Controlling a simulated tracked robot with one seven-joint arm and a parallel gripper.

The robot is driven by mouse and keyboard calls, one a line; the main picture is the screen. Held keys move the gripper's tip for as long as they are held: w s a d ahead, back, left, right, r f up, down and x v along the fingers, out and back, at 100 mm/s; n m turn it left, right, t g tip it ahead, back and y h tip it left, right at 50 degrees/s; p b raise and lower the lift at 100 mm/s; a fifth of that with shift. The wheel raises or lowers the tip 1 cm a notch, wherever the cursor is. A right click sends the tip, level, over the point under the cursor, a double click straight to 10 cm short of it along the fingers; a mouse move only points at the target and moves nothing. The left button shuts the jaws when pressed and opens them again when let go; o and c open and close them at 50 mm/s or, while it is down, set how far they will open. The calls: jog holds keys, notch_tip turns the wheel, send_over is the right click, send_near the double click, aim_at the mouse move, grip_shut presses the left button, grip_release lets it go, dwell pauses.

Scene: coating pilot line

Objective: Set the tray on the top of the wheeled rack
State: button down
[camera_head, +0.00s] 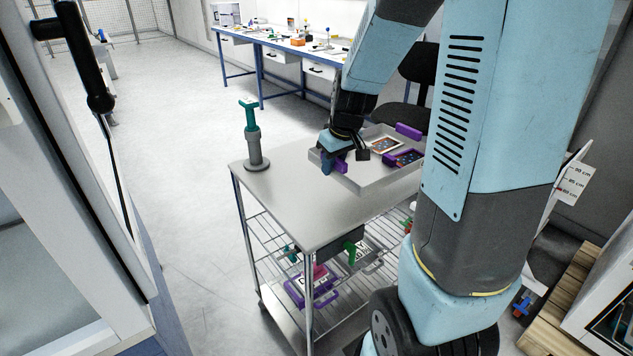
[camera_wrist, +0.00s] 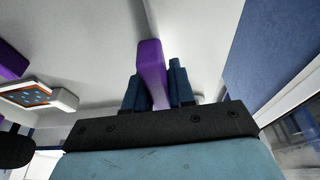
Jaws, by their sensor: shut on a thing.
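The light grey tray (camera_head: 357,174) with purple handles is over the right rear part of the wheeled rack's (camera_head: 285,200) flat grey top. I cannot tell whether its underside touches the top. My gripper (camera_head: 329,164) is shut on the tray's near purple handle (camera_head: 341,164). In the wrist view the handle (camera_wrist: 152,65) sits between my two blue fingers (camera_wrist: 156,82). The far handle (camera_head: 408,131) is free. A light-framed panel (camera_head: 385,145) and a purple-edged panel (camera_head: 405,158) lie in the tray. My arm hides part of the rack's right side.
A green-topped grey post (camera_head: 253,140) stands on the rack top's left corner. The rack's wire shelf (camera_head: 270,245) holds a purple-handled item (camera_head: 312,290) and other parts. Benches (camera_head: 280,48) and a dark chair (camera_head: 410,90) are behind. A white-framed cabinet stands left. Floor left of the rack is clear.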

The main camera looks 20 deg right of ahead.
jog(key=w+f, duration=0.2)
jog(key=w+a+f, duration=0.1)
jog(key=w+f, duration=0.1)
jog(key=w+a+f, duration=0.1)
jog(key=w+f, duration=0.2)
jog(key=shift+a, duration=0.2)
jog(key=shift+f, duration=1.55)
jog(key=c, duration=1)
grip_release()
jog(key=shift+f, duration=0.1)
jog(key=shift+o, duration=0.2)
jog(key=v, duration=1.2)
jog(key=shift+r, duration=0.2)
jog(key=s+r+m+t, duration=0.1)
jog(key=s+r, duration=0.6)
jog(key=s, duration=0.5)
jog(key=s+a+r+m+t+h, duration=0.1)
jog(key=s+r+m, duration=0.1)
jog(key=s+r, duration=0.6)
jog(key=s, duration=0.4)
jog(key=shift+r+m, duration=0.3)
